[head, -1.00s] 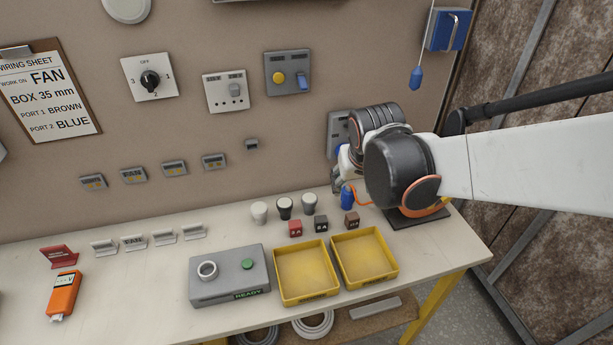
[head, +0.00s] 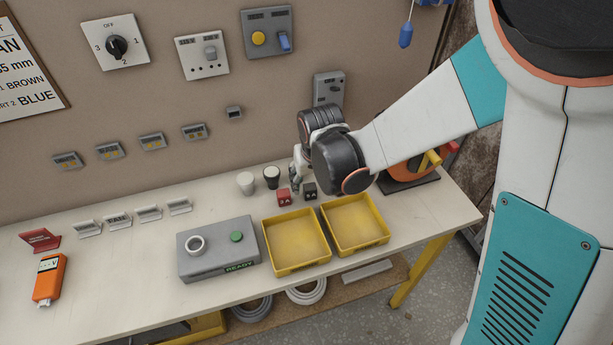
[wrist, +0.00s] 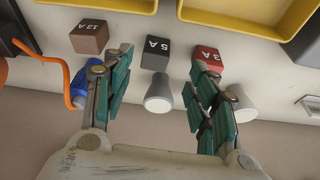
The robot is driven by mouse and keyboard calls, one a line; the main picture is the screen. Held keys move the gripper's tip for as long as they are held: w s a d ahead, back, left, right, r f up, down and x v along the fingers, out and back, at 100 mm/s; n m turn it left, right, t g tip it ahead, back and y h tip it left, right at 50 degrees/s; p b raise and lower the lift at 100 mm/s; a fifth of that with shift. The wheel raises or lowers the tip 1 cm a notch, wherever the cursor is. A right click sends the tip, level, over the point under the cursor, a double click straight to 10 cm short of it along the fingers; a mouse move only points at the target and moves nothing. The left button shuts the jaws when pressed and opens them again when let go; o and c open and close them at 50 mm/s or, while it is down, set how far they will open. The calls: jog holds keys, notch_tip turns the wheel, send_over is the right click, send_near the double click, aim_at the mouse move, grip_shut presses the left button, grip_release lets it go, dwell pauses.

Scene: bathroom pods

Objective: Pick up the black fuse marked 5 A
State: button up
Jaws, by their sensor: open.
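The black fuse (wrist: 156,52) is a small cube marked 5 A, standing on the bench. It also shows in the head view (head: 310,190), just behind the yellow trays. My gripper (wrist: 160,65) is open in the wrist view, with one finger to each side of the black fuse's column and nothing gripped. The fuse lies just beyond the fingertips, roughly centred. A grey knob-shaped piece (wrist: 158,93) sits between the fingers. The red 3 A fuse (wrist: 207,58) is by the right fingertip; the brown 13 A fuse (wrist: 89,37) is left of the left one.
Two yellow trays (head: 272,253) stand in front of the fuses. A white knob-shaped piece (wrist: 240,103) is right of the right finger. A blue item (wrist: 92,100) with an orange cable is by the left finger. A grey READY box (head: 215,262) stands left of the trays.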

aim_at(310, 187)
jog(key=shift+w+d+b+x, duration=0.15)
jog(key=shift+b+x, duration=0.5)
jog(key=shift+x, duration=1.05)
jog(key=shift+w+d+b+x, duration=0.1)
jog(key=shift+b+x, duration=0.5)
jog(key=shift+x, duration=1.05)
jog(key=shift+r, duration=0.1)
jog(key=shift+c, duration=0.5)
jog(key=c, duration=0.9)
